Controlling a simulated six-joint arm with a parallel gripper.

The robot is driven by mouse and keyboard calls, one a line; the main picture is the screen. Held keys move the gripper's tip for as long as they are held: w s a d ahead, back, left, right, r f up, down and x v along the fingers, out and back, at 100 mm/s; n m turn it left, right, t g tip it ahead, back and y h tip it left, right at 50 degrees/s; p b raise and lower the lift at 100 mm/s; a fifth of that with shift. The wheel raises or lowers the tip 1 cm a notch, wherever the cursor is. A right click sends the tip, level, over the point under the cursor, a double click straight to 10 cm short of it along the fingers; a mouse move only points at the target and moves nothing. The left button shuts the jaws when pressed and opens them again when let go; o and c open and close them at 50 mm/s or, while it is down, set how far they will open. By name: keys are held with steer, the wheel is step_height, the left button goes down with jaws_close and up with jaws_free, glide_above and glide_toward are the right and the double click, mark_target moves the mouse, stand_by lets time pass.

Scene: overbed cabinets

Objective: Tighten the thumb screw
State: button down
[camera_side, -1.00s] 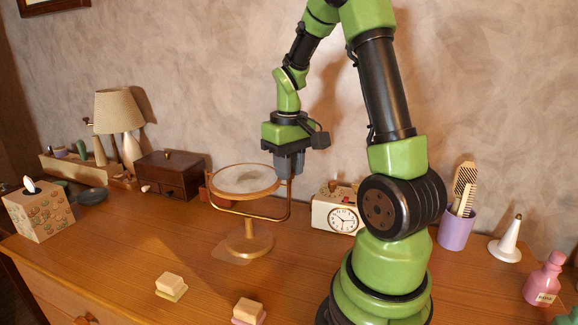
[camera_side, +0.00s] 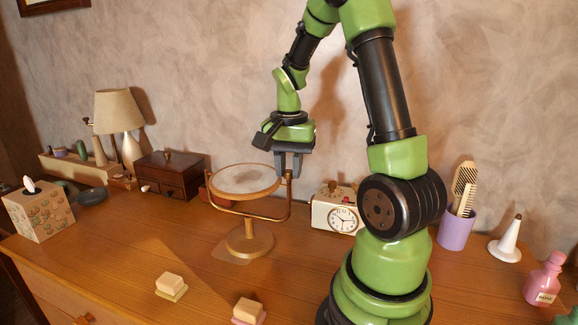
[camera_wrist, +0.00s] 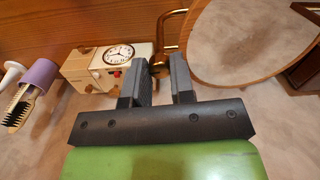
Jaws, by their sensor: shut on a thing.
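A round tilting mirror (camera_side: 246,180) in a wooden rim lies nearly flat in a U-shaped brass-coloured yoke (camera_side: 247,213) on a round wooden foot (camera_side: 250,243). My gripper (camera_side: 288,174) points down at the top of the yoke's right arm, beside the mirror's right edge. Its two fingers stand a little apart, shut on the thumb screw there, which they mostly hide. In the wrist view, the fingers of my gripper (camera_wrist: 159,62) reach towards the yoke (camera_wrist: 163,38), with the mirror (camera_wrist: 245,40) to their right. The thumb screw is not clear in this view.
A wooden drawer box (camera_side: 173,177), a lamp (camera_side: 119,112) and a tissue box (camera_side: 38,210) are to the left. Two small blocks (camera_side: 170,284) (camera_side: 248,311) lie in front. The dresser top between is clear.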

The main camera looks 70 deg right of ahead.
mark_target(289, 171)
steer(key=m, duration=0.4)
steer(key=shift+m, duration=0.3)
steer(key=m, duration=0.3)
steer(key=shift+m, duration=0.4)
steer(key=m, duration=0.4)
steer(key=shift+m, duration=1.8)
steer(key=c, duration=1)
jaws_free()
step_height(289, 171, up, 10)
